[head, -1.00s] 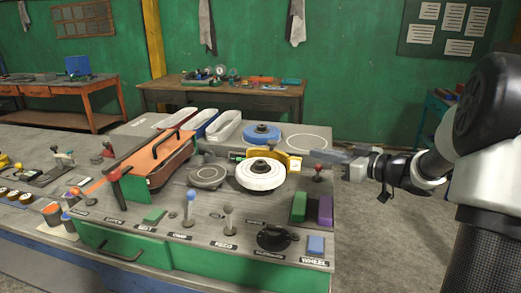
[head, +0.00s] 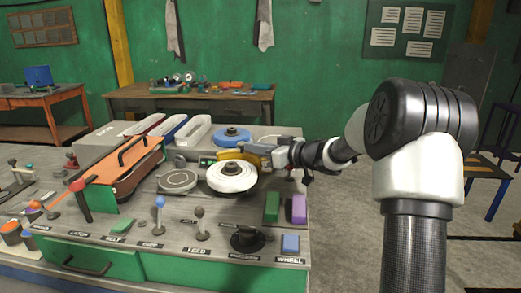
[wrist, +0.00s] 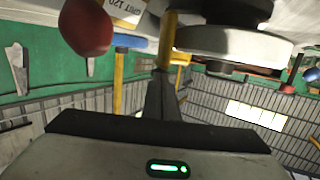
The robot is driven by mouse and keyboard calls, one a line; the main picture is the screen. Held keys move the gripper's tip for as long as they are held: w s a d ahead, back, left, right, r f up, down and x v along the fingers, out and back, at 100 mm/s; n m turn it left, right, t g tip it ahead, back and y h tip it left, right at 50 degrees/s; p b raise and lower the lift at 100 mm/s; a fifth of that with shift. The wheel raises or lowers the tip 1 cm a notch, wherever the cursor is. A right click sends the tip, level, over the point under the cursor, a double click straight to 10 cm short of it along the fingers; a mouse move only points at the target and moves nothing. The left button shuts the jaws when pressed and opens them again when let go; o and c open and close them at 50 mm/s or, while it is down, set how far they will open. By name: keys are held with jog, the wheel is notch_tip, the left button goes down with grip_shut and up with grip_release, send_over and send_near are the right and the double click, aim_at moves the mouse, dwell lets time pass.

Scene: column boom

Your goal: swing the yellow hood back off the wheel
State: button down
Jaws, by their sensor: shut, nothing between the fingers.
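The yellow hood (head: 246,151) sits behind the white wheel (head: 232,179), along its far right edge. The wheel's top is uncovered. My gripper (head: 268,152) is shut and empty at the hood's right end. In the head view it overlaps the hood; I cannot tell whether they touch. In the wrist view the dark fingers of my gripper (wrist: 165,78) point at a yellow upright part, probably the hood (wrist: 169,38), beside the pale wheel (wrist: 232,44). Part of the hood is hidden behind the wheel and my gripper.
A blue wheel (head: 232,136) stands behind the hood. A grey disc (head: 178,180) and an orange belt unit (head: 125,170) are to the left. Green (head: 272,207) and purple (head: 298,208) blocks stand in front right. A red knob (wrist: 85,27) is close in the wrist view.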

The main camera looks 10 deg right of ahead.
jog(key=shift+a+r, duration=0.1)
jog(key=shift+w+a+p, duration=0.3)
jog(key=shift+w+p, duration=0.15)
jog(key=shift+p, duration=0.5)
jog(key=shift+s, duration=0.1)
